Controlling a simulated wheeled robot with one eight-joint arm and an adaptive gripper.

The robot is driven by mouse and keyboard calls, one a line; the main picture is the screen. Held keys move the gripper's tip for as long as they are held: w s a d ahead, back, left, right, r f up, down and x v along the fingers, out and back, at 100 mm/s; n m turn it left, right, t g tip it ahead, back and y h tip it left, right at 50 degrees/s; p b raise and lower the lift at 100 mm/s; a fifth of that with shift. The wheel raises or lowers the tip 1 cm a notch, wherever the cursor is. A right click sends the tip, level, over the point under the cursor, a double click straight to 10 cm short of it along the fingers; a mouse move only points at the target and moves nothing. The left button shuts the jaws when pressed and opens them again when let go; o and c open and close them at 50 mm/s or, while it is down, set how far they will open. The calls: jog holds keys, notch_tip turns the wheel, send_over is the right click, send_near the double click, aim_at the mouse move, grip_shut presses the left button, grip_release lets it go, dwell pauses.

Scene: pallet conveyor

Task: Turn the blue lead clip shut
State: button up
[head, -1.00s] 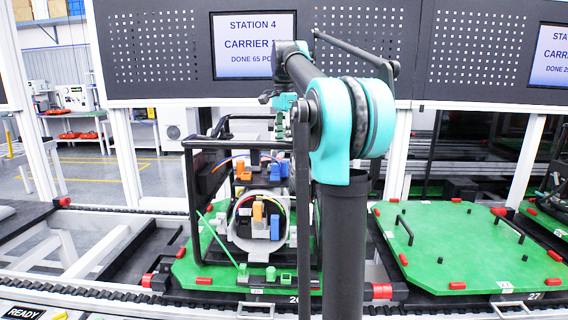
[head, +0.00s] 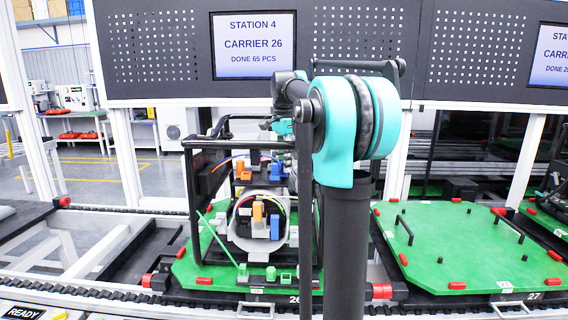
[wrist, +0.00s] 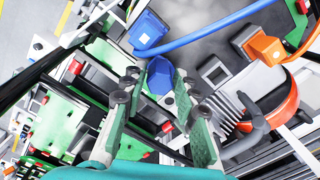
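In the wrist view a blue clip-like piece (wrist: 160,75) shows between the fingertips of my gripper (wrist: 160,83). The fingers are apart, with a gap on either side of it; I cannot tell whether they touch it. A second blue block (wrist: 148,30) with a blue lead lies just beyond. In the head view blue parts (head: 275,171) sit on the upper part of the carrier's unit, and another blue block (head: 275,226) sits in the round white opening below. My arm hides part of the unit, and the fingertips are not clear there. Whether the clip is shut cannot be told.
An orange block (wrist: 266,46) with an orange lead stands at the right in the wrist view. A black frame (head: 190,200) surrounds the unit on the green pallet (head: 195,268). A second green pallet (head: 455,250) with handles lies to the right.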

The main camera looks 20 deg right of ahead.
grip_shut()
jog(key=shift+n, duration=0.3)
jog(key=n, duration=0.3)
jog(key=shift+n, duration=0.3)
jog(key=n, duration=0.3)
jog(key=shift+n, duration=0.3)
jog(key=n, duration=1)
